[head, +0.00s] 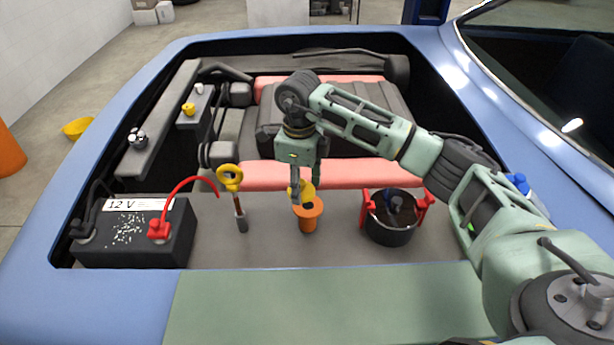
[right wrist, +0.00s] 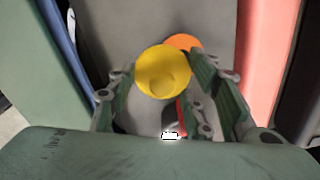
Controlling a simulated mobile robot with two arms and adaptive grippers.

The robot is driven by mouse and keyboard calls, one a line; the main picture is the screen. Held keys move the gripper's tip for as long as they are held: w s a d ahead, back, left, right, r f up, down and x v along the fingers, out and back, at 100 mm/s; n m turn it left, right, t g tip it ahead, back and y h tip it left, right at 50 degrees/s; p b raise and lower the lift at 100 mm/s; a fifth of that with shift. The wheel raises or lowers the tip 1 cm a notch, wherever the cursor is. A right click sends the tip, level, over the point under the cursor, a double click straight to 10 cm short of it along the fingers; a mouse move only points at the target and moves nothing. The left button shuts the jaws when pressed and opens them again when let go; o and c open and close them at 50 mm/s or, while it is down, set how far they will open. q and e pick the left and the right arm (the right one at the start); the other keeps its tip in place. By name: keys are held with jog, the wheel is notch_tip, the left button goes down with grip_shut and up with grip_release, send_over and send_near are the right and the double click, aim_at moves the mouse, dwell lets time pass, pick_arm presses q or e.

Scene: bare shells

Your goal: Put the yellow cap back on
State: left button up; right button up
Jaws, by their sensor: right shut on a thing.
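The yellow cap (head: 308,189) is between the fingers of my right gripper (head: 301,190), which is shut on it. It also shows in the right wrist view (right wrist: 163,70). The orange filler neck (head: 308,219) stands upright just below the cap in the head view, with part of its dark opening visible. In the right wrist view the orange neck (right wrist: 183,42) is partly hidden behind the cap, offset to its upper right. The cap looks slightly off-centre from the neck; I cannot tell whether they touch. My left gripper is not in view.
A yellow-ringed dipstick (head: 230,178) and a 12 V battery (head: 133,230) with a red cable stand to the left. A dark round container with red clamps (head: 392,228) stands to the right. A salmon bar (head: 265,177) runs behind the neck. The blue car body surrounds the bay.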

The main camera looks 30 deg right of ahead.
aim_at(307, 206)
jog(key=shift+w+d+f+m+b, duration=0.45)
jog(key=shift+f+m+b, duration=0.2)
jog(key=shift+f+m, duration=0.65)
jog(key=shift+w+d+f+m+b, duration=0.35)
jog(key=shift+d+f+m+b, duration=0.25)
jog(key=shift+f+m, duration=0.6)
jog(key=shift+w+d+f+m+b, duration=0.45)
jog(key=shift+f+m+b, duration=0.35)
jog(key=shift+f, duration=0.85)
jog(key=shift+s, duration=0.1)
jog(key=shift+f, duration=0.1)
jog(key=o, duration=1.2)
jog(key=o, duration=0.5)
